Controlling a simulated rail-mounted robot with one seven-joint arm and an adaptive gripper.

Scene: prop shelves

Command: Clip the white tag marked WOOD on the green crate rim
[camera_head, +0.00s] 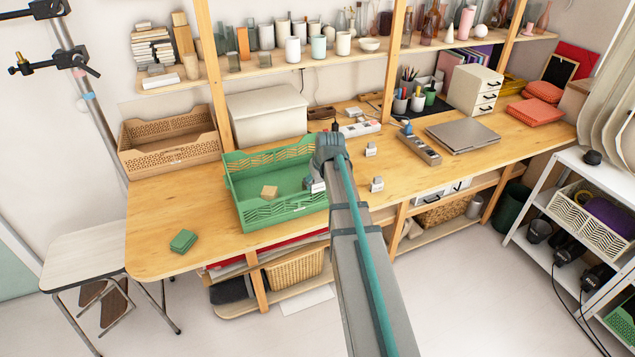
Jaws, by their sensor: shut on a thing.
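The green crate (285,213) stands on the wooden table, left of my arm, with a small wooden block (269,192) inside. My gripper (313,183) is at the crate's right end, near its rim, mostly hidden behind my own arm. It is shut on a small whitish thing (317,187), which looks like a tag; whether it touches the rim I cannot tell. Two other small whitish tags stand on the table right of my arm, one farther back (371,149) and one nearer (377,184). No lettering is readable, so I cannot tell which tag says WOOD.
A tan crate (170,155) and a pale lidded box (268,117) stand behind the green crate. A small green stack (183,241) lies at the table's front left. Loaded shelves rise behind.

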